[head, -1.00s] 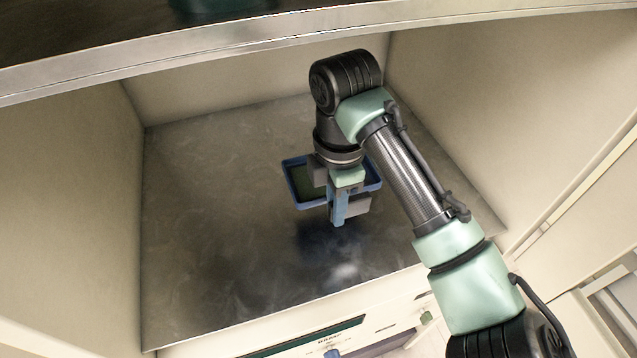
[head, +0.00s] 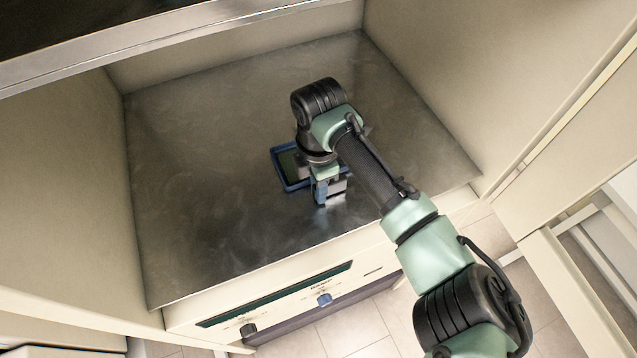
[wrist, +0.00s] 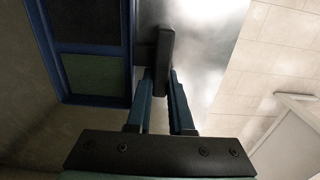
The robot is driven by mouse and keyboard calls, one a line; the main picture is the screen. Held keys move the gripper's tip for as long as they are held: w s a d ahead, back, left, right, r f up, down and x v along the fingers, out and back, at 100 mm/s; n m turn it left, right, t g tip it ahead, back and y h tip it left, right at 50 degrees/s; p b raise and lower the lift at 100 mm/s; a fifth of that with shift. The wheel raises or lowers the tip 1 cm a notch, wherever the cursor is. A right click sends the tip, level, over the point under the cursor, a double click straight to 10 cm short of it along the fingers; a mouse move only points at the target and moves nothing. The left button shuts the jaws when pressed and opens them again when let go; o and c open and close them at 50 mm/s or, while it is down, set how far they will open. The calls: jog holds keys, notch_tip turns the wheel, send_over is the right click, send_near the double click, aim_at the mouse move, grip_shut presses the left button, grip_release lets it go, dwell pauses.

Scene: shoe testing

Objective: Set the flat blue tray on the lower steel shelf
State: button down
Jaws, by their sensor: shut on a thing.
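The flat blue tray (head: 279,170) has a blue rim and a dark green inside, and it hangs over or lies on the lower steel shelf (head: 200,215). I cannot tell if it touches the metal. My gripper (head: 321,200) points down at the tray's near right side, and my wrist hides much of the tray. In the wrist view the fingers (wrist: 163,78) are shut on a dark grip piece at the tray's edge. The tray (wrist: 90,101) fills the upper left there, with dark and green sections and a blue divider.
Cream walls (head: 60,180) enclose the shelf at left, back and right. An upper steel shelf (head: 150,35) crosses the top. Below the front edge is a control panel (head: 300,298) with knobs. The steel left of the tray is bare.

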jog(key=c, duration=0.8)
grip_release()
jog(key=shift+f, duration=0.1)
notch_tip(320, 180, up, 12)
jog(key=b, duration=0.3)
jog(key=shift+r+b, duration=0.2)
jog(key=shift+b, duration=0.2)
